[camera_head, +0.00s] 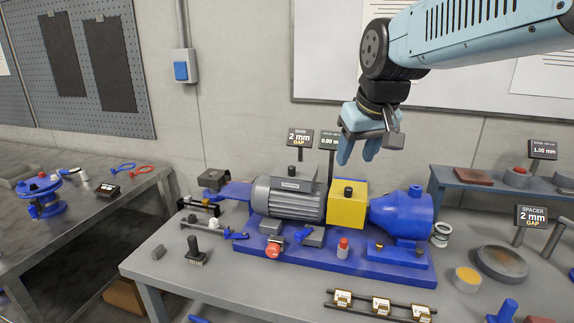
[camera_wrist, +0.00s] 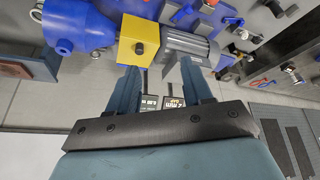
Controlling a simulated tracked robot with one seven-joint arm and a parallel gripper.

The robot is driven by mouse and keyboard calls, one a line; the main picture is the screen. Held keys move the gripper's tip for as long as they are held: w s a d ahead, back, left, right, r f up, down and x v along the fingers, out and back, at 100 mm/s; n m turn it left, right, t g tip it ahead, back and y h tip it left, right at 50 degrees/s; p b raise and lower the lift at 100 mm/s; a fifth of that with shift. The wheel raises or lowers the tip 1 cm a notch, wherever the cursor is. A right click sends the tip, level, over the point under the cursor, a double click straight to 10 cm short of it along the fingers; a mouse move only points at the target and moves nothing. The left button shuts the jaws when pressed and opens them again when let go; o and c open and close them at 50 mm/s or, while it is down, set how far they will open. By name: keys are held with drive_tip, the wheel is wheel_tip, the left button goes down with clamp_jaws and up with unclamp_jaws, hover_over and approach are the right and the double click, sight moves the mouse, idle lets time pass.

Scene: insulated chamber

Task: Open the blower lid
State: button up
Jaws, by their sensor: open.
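A motor-driven unit stands on a blue base plate (camera_head: 330,262) on the grey bench. It has a grey finned motor (camera_head: 288,198), a yellow box (camera_head: 346,212) with a black knob (camera_head: 348,190) on top, and a blue rounded housing (camera_head: 402,210). I cannot tell which part is the blower lid. My gripper (camera_head: 357,153) hangs above and behind the yellow box, open and empty, apart from everything. In the wrist view the yellow box (camera_wrist: 137,42), grey motor (camera_wrist: 188,45) and blue housing (camera_wrist: 78,25) lie beyond the open fingers (camera_wrist: 158,78).
A red knob (camera_head: 272,250) and a red-topped cylinder (camera_head: 343,248) are at the plate's front. A rail with yellow-white blocks (camera_head: 381,306) lies at the bench front. A raised shelf (camera_head: 480,183) stands right.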

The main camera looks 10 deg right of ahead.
sight(292, 167)
drive_tip(key=w+a+r+n+g+y, duration=0.1)
drive_tip(key=w+a, duration=0.3)
drive_tip(key=w, duration=0.4)
drive_tip(key=w+a+n, duration=0.2)
drive_tip(key=w+a, duration=0.2)
drive_tip(key=w, duration=0.3)
drive_tip(key=x, duration=1.3)
drive_tip(key=shift+w+a+f, duration=0.1)
drive_tip(key=shift+w+a, duration=0.05)
drive_tip(key=shift+w, duration=0.05)
clamp_jaws()
